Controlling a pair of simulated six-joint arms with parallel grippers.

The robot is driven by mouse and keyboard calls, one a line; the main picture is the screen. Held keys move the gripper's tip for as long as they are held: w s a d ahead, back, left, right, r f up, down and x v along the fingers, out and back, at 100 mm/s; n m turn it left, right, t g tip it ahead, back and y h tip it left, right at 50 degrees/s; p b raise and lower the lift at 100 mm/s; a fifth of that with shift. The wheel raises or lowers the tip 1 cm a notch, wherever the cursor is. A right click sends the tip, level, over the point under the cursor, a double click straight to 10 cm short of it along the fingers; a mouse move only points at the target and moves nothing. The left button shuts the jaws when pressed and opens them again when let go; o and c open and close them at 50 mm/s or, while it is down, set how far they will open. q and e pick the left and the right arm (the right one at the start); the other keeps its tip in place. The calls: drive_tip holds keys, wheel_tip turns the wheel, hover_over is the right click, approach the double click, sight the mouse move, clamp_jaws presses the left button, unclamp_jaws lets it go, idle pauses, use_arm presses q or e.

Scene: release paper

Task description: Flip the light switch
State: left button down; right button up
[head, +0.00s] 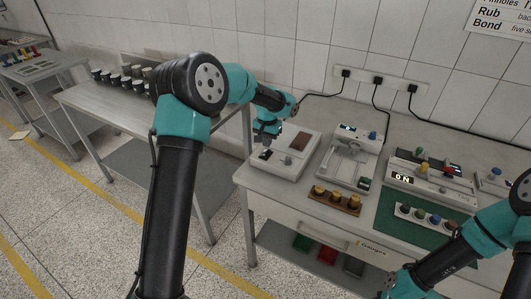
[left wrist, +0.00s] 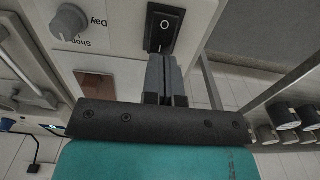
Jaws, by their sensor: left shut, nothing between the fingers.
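A black rocker switch (left wrist: 164,30) with white markings sits on the face of a white box (left wrist: 112,72), beside a grey knob (left wrist: 71,21). In the head view the box (head: 292,165) stands at the left end of the bench, and the dark switch (head: 265,155) shows near its front left. My left gripper (left wrist: 164,58) is shut and empty, its fingertips close to the switch's near edge; I cannot tell if they touch it. In the head view this gripper (head: 266,136) is above the box's left part. My right gripper (head: 386,293) is low at the bottom edge, its fingers unclear.
A brown panel (head: 300,141) lies on the box. To its right are another white device (head: 348,160), a wooden holder with brown knobs (head: 334,200) and a green mat (head: 393,222). Cables run to a wall socket strip (head: 378,81). A side table (head: 85,100) holds black cups.

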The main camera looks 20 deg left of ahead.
sight(267, 150)
use_arm(q)
drive_tip(key=shift+f, duration=1.4)
idle(1.2)
drive_tip(key=shift+r, duration=0.15)
drive_tip(key=shift+r, duration=3.4)
